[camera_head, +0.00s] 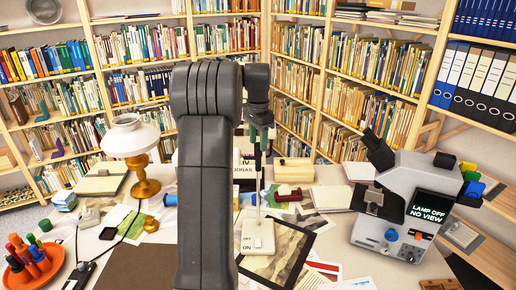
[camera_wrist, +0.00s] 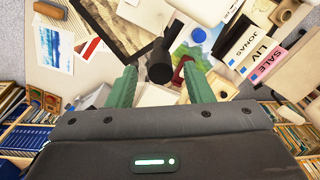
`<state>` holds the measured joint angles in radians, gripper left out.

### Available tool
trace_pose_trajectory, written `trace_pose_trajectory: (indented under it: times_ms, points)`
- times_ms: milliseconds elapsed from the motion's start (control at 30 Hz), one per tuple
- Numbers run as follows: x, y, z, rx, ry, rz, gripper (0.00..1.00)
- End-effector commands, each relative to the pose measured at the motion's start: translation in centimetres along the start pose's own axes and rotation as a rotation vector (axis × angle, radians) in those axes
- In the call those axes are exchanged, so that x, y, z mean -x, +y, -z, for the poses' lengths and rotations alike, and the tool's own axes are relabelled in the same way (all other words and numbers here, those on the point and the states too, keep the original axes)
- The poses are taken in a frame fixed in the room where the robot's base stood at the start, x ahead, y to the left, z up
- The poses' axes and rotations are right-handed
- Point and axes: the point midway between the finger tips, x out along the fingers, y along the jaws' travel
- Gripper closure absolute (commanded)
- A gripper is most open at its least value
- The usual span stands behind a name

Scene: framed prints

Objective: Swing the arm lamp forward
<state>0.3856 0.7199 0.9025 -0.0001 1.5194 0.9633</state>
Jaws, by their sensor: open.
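My gripper (camera_head: 259,150) points down over the desk, its green fingers seen nearly edge-on. In the wrist view the two fingers (camera_wrist: 160,67) stand apart. A dark, round-ended piece (camera_wrist: 158,64), seemingly the arm lamp's head, shows between or beyond them; contact cannot be told. The stem's upper part is hidden by the fingers. The microscope (camera_head: 400,205) at right has a screen reading "LAMP OFF NO VIEW".
A framed picture (camera_head: 282,255), papers and a red tape dispenser (camera_head: 288,193) crowd the desk. Full bookshelves (camera_head: 150,45) line the walls behind.

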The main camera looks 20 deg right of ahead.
Motion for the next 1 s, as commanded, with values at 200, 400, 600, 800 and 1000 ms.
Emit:
trace_pose_trajectory:
  times_ms: [200, 400, 600, 800, 1000]
  points:
    - [-2.7, 0.0, 0.0, 0.000, -0.001, -0.001, 0.53]
    - [-3.4, 0.0, 0.0, 0.000, 0.000, 0.000, 0.53]
    - [-3.4, 0.0, 0.0, 0.000, 0.000, 0.000, 0.55]
    - [-3.4, 0.0, 0.0, 0.000, 0.000, 0.000, 0.94]
    - [-3.4, 0.1, 0.0, 0.001, 0.000, 0.000, 1.00]
